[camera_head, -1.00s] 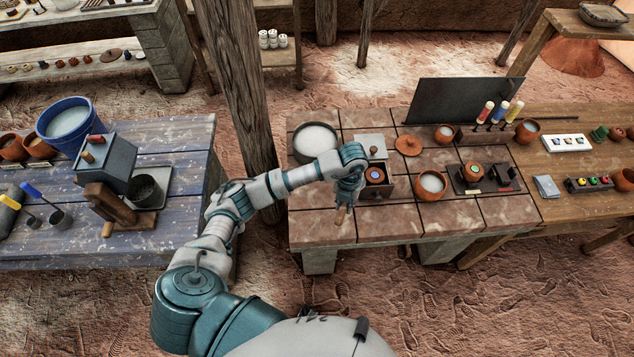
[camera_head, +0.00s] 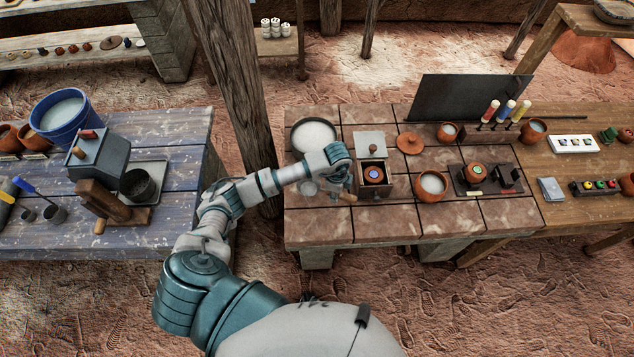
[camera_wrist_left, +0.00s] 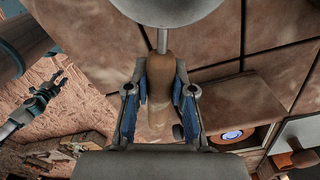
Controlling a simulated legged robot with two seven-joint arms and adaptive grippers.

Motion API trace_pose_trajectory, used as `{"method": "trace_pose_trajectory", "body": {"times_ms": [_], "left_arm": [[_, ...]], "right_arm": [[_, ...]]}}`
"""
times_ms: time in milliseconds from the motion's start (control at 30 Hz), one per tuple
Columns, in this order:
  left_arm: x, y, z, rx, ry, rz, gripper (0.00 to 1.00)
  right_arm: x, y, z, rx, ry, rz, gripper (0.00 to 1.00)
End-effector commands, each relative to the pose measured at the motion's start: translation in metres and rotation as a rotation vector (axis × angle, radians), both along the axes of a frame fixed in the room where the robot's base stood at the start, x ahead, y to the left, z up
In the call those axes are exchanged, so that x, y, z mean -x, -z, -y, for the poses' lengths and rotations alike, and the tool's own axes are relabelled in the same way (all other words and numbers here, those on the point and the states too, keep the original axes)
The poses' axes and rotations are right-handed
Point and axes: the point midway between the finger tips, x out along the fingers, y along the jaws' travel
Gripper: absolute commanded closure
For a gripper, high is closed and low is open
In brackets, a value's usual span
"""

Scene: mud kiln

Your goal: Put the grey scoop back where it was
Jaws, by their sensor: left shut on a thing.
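The grey scoop has a round metal bowl (camera_wrist_left: 168,10) and a wooden handle (camera_wrist_left: 160,88). My left gripper (camera_wrist_left: 160,82) is shut on that handle, with a blue-lined finger on each side. In the head view my left gripper (camera_head: 340,186) is over the left part of the tiled table (camera_head: 330,226). The scoop's bowl (camera_head: 308,188) is left of it, near a large pan of white powder (camera_head: 314,137). I cannot tell whether the scoop touches the tiles. My right gripper (camera_wrist_left: 45,92) shows small at the left of the wrist view, its fingers apart.
Just right of my left gripper stands a small box with an open drawer (camera_head: 375,175). Clay bowls (camera_head: 431,185), a clay lid (camera_head: 408,144) and a dark stand (camera_head: 485,179) are farther right. The tiles along the front edge are clear. A wooden post (camera_head: 240,90) rises behind my arm.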

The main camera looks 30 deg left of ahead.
Motion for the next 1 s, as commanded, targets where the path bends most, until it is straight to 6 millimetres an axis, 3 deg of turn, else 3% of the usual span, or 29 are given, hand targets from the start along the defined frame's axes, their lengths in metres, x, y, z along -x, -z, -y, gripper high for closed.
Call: {"method": "trace_pose_trajectory", "body": {"times_ms": [100,333,467,700,900,933,1000], "left_arm": [[-0.012,0.002,-0.033,-0.003,-0.003,-0.001,1.0],[-0.026,0.007,-0.071,-0.002,0.002,-0.001,1.0],[-0.028,0.01,-0.078,0.0,0.004,0.0,1.0],[-0.027,0.041,-0.079,0.0,0.003,-0.003,1.0],[-0.028,0.043,-0.079,0.001,0.004,0.0,1.0],[-0.027,0.044,-0.079,0.001,0.004,-0.001,0.74],[-0.027,0.044,-0.079,0.001,0.004,-0.001,0.57]], "right_arm": [[0.001,-0.005,-0.012,-0.014,0.001,-0.001,0.6],[0.001,-0.008,-0.012,-0.013,-0.002,0.0,0.6],[0.0,-0.009,-0.005,-0.006,-0.003,0.0,0.6],[0.0,-0.012,0.003,0.004,-0.002,0.001,0.6],[0.0,-0.011,0.003,0.004,-0.002,0.0,0.6],[0.0,-0.011,0.003,0.003,-0.002,0.001,0.6],[0.0,-0.011,0.001,0.001,-0.001,0.0,0.6]]}}
